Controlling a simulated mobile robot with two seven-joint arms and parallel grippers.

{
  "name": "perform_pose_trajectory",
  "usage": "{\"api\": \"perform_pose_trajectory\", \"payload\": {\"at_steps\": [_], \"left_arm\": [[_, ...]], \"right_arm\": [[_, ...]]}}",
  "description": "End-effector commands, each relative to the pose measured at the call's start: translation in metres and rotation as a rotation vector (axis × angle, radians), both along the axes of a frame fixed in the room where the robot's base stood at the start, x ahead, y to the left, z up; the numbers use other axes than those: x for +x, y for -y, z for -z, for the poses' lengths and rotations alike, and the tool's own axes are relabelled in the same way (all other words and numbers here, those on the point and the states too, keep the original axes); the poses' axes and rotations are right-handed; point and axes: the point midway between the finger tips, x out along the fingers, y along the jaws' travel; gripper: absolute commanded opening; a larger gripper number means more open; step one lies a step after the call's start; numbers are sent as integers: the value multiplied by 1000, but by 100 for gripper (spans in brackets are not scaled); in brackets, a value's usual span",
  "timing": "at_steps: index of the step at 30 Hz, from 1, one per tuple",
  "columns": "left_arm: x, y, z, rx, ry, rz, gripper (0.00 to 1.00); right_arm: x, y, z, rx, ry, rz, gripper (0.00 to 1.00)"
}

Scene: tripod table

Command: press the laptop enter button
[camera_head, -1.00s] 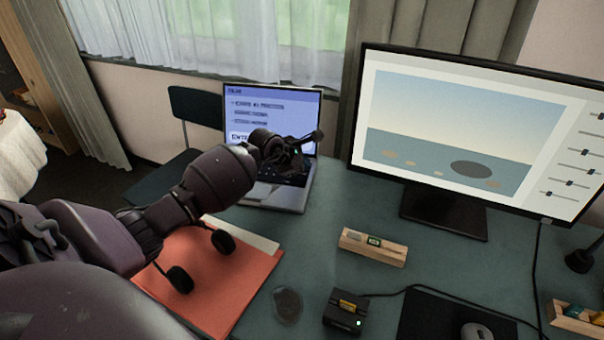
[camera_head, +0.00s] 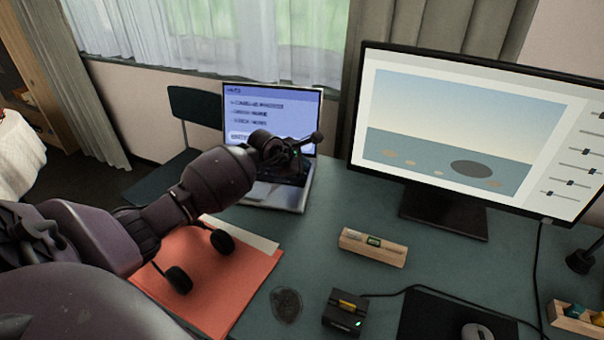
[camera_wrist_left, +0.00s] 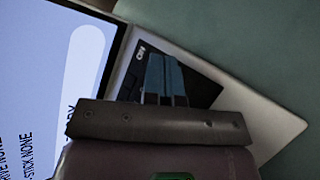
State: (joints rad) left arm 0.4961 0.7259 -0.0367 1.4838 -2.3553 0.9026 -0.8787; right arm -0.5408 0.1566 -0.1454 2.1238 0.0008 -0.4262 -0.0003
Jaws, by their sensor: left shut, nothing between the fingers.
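The open laptop stands at the back left of the desk, with its lit blue screen (camera_head: 270,108) facing me and its silver front edge (camera_head: 275,196) bare. My left gripper (camera_head: 299,166) is over the right part of its keyboard and hides much of it. In the left wrist view, the shut, empty fingers (camera_wrist_left: 165,78) point at the black keyboard area (camera_wrist_left: 205,88), beside the screen (camera_wrist_left: 45,75). The enter button is not distinguishable, and I cannot tell whether the fingertips touch a key. My right gripper is out of view.
A large monitor (camera_head: 465,135) stands right of the laptop. An orange folder (camera_head: 235,285) lies under my left arm. A wooden block with a level vial (camera_head: 373,247), a small black device (camera_head: 345,312) and a mouse (camera_head: 475,331) are nearer. Desk between laptop and block is clear.

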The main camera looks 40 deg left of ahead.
Motion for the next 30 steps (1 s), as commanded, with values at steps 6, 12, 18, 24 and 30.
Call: {"api": "perform_pose_trajectory", "payload": {"at_steps": [6, 12, 18, 24, 30], "left_arm": [[0, 0, 2, 0, -1, 1, 0], [0, 0, 2, 0, -1, 1, 0], [0, 0, 4, 0, -1, 1, 0], [0, 0, 6, 0, -1, 1, 0], [0, 0, 8, 0, -1, 1, 0]], "right_arm": [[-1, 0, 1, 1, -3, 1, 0], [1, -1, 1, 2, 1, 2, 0], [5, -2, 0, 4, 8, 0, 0], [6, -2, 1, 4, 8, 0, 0], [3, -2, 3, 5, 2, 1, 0]]}}
